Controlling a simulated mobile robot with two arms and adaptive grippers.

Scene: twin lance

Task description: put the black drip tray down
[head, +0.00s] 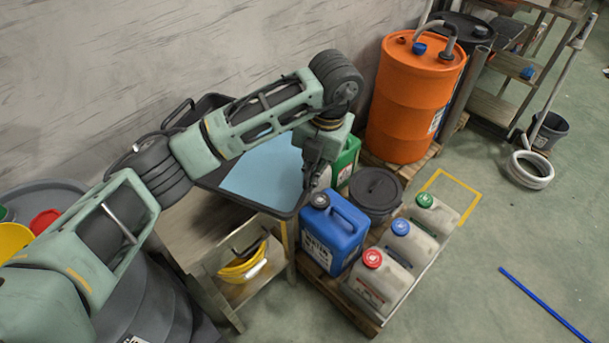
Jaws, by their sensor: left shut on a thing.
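The black drip tray (288,213) is in the middle of the head view, with a flat light-blue surface inside. It is above or on the top of a small shelf stand (195,232); whether it rests there or hangs just over it I cannot tell. My left gripper (309,183) points down at the tray's right side and is shut on its rim. My left arm crosses over the tray and hides much of its far and left parts. A black handle sticks up at its back left. My right gripper is not in view.
Right of the tray, a pallet holds a blue canister (333,232), grey canisters (383,283) and a dark lidded bucket (376,194). An orange drum (413,97) stands behind. A wall is at the back left. A yellow floor outline (470,187) and open floor lie right.

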